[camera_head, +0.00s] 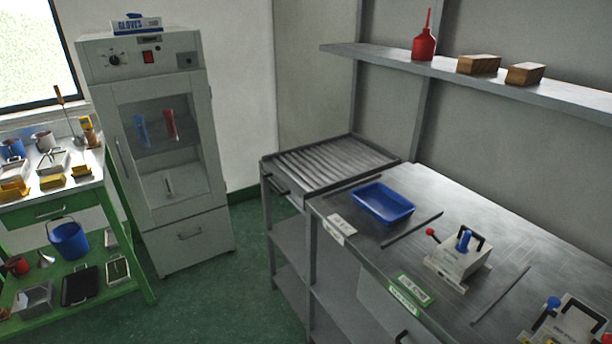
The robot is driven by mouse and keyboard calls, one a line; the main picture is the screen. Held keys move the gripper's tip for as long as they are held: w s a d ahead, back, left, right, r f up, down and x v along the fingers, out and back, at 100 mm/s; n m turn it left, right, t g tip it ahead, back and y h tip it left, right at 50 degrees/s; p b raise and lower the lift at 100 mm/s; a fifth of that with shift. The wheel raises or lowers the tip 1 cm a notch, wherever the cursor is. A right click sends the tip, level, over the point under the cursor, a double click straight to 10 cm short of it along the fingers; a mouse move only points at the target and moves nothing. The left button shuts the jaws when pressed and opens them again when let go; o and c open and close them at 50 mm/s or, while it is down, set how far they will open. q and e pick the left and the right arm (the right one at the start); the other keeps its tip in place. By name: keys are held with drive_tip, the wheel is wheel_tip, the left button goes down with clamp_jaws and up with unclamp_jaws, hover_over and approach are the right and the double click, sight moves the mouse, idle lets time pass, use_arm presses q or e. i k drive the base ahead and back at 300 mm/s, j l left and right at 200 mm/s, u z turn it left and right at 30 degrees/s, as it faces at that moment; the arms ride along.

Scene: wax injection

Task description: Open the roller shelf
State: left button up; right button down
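The roller shelf (328,162) is a grey metal frame with a row of parallel rollers, at the far left end of the metal workbench. A dark handle (277,184) shows on its left front side. The shelf sits level with the bench and looks pushed in against the wall side. Neither of my grippers shows in the head view.
A blue tray (383,203) lies on the workbench (480,229) beside the shelf. A mould with a red knob (459,258) stands farther right. A white cabinet (160,150) and a green cart (125,220) stand left. Green floor (225,290) between is clear.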

sight(307, 171)
drive_tip(key=i+j+z, duration=0.25)
drive_tip(key=z, duration=0.2)
drive_tip(key=i+j+z, duration=0.65)
drive_tip(key=j+z, duration=0.2)
drive_tip(key=j, duration=0.2)
